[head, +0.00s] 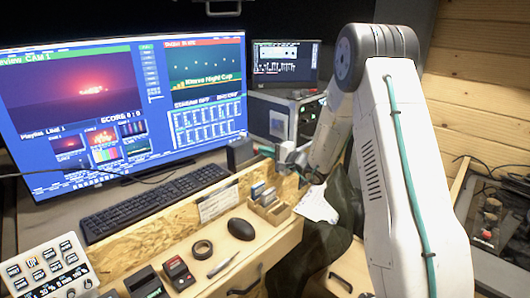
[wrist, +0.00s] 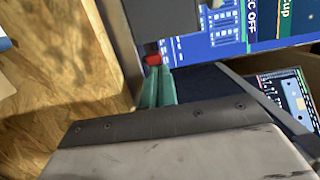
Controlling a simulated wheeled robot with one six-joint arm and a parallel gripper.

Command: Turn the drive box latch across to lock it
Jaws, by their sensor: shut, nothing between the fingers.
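The drive box (head: 240,152) appears as a small dark box at the right end of the wooden ledge, in front of the big monitor. In the wrist view its dark body (wrist: 146,20) is at the top, cut off by the frame edge. A small red piece (wrist: 153,60), which looks like the latch, shows at its lower end. My gripper (head: 267,151) is just right of the box. In the wrist view my gripper (wrist: 157,88) has its teal fingers together and empty, with tips close to the red piece. I cannot tell whether they touch it or how the latch is turned.
The big monitor (head: 130,95) stands close behind the box. A keyboard (head: 150,202) lies to its left. A wooden card holder (head: 268,208) and a mouse (head: 241,229) are in front. A smaller monitor (head: 285,65) stands behind my arm.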

